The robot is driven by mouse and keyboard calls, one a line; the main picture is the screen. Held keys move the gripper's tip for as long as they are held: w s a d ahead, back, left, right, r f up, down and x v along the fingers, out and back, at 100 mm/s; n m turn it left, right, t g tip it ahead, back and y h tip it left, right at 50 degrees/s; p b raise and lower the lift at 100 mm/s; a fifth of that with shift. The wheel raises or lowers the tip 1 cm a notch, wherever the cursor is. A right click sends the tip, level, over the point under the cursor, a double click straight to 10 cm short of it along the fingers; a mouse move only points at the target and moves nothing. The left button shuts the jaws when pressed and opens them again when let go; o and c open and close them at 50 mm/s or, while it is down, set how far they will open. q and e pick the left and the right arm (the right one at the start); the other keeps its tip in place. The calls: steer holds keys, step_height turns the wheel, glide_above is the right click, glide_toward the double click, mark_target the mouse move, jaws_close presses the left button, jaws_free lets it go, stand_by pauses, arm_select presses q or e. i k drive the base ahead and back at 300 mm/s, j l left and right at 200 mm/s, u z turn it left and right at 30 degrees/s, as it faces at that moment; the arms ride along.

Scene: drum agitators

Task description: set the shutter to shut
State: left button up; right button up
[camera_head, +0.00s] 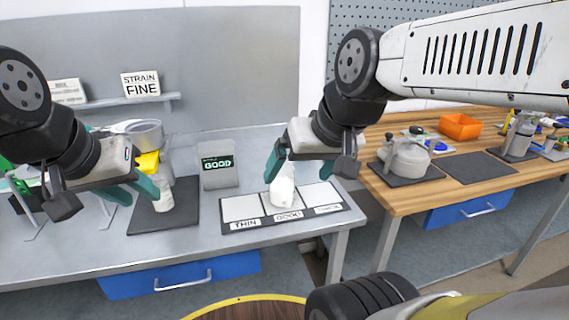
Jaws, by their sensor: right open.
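I cannot make out a part that is clearly the shutter. A metal pan-like vessel (145,134) stands at the back left, with a yellow part (148,163) below it; my left arm partly hides this spot. A white container (163,196) stands below on a dark mat (180,215). My left gripper (131,190) has its teal fingers spread, just left of the white container; nothing shows between them.
A three-panel board (240,208) lies at the bench's front right. A grey display (219,172) reads GOOD. A sign (141,84) reads STRAIN FINE. On the wooden table stand a lidded pot (404,158) and an orange bin (460,127). A dark mat (474,167) there is bare.

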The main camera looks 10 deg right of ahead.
mark_target(148, 162)
steer(key=j+u, duration=0.1)
steer(key=u, duration=0.2)
steer(key=j+u, duration=0.1)
steer(key=u, duration=0.15)
steer(key=k+u, duration=0.65)
